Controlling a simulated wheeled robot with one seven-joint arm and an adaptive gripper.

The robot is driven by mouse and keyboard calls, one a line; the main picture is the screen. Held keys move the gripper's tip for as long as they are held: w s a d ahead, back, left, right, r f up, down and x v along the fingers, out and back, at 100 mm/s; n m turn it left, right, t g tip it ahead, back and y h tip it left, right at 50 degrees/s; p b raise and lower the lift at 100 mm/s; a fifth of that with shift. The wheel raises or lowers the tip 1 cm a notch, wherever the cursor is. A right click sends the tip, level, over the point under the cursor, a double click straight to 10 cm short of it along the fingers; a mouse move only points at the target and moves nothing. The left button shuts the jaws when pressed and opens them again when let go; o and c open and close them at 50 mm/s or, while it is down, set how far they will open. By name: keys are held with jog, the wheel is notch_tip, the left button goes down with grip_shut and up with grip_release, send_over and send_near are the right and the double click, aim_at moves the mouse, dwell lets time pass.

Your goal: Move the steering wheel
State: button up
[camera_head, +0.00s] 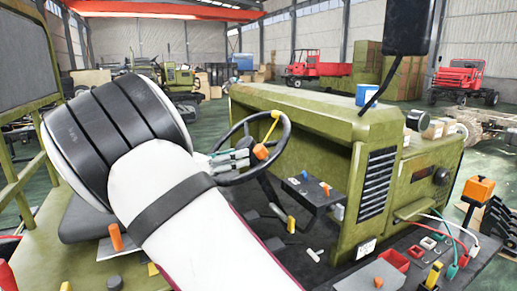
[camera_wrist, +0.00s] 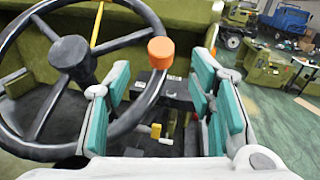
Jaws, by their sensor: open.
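The steering wheel (camera_head: 286,133) is dark, with a yellow piece at its top and an orange knob (camera_head: 260,152) on its rim, in the cab of a green vehicle. In the wrist view the wheel (camera_wrist: 68,53) fills the left side, and its knob (camera_wrist: 161,52) shows beyond and between my fingertips. My gripper (camera_head: 235,159) is open at the wheel in the head view. In the wrist view my gripper (camera_wrist: 162,75) has its teal-padded fingers apart, with part of the rim in the gap. I cannot tell whether a finger touches the rim.
A dark control box (camera_head: 310,190) with small levers stands right of the wheel, and a yellow lever (camera_head: 291,224) rises below it. The green hood (camera_head: 310,110) lies beyond the wheel. A dark mirror (camera_head: 408,25) hangs at upper right. Red bins (camera_head: 393,259) and cables are at lower right.

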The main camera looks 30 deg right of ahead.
aim_at(255, 150)
jog(key=d, duration=0.3)
jog(key=w+d+p, duration=0.1)
jog(key=d, duration=0.4)
jog(key=shift+w+d, duration=0.15)
jog(key=shift+d, duration=0.2)
jog(key=shift+c, duration=0.5)
grip_shut()
